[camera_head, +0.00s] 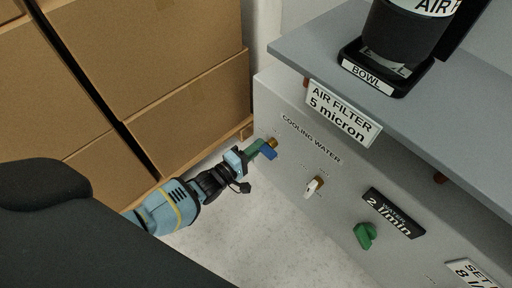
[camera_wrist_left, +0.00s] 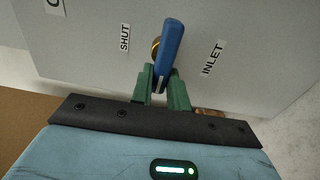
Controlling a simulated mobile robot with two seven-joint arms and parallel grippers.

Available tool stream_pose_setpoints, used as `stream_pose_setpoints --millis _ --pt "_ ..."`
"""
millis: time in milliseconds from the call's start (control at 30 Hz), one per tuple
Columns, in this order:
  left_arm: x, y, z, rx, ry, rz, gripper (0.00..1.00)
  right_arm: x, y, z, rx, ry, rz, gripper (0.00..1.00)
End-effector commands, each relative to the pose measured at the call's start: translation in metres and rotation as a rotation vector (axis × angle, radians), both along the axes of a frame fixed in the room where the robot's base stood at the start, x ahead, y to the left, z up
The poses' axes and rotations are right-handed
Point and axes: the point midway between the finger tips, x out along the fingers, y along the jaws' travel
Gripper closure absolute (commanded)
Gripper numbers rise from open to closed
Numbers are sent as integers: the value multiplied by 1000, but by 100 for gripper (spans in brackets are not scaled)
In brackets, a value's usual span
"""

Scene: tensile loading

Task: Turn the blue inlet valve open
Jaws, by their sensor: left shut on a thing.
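The blue inlet valve handle (camera_head: 268,153) sits on the white panel near its left end, by a brass stem. In the left wrist view, the blue handle (camera_wrist_left: 170,48) stands nearly upright, its top leaning slightly right. It lies between the SHUT label (camera_wrist_left: 125,38) and the INLET label (camera_wrist_left: 213,58). My left gripper (camera_head: 256,148) is at the valve, shut on the handle. Its green fingers (camera_wrist_left: 162,84) flank the handle's lower end and partly hide it and the brass stem. My right gripper is not in view.
A white valve (camera_head: 314,187) and a green knob (camera_head: 366,235) are farther right on the panel. A grey shelf (camera_head: 310,55) overhangs it, bearing the air filter bowl (camera_head: 400,40). Cardboard boxes (camera_head: 180,120) stand close at left. Pale floor is free below.

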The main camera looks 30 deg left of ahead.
Motion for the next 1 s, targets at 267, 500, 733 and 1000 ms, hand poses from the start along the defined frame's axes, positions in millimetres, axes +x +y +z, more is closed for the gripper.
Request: stream_pose_setpoints --millis 267,500,733,1000 --pt "-1 -1 -1 -2 2 0 62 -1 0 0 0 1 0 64" --pt "-1 0 0 -1 0 0 62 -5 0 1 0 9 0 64" --pt "-24 9 1 2 2 0 62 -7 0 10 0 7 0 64" --pt "-61 22 1 -1 1 -1 62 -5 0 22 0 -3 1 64"
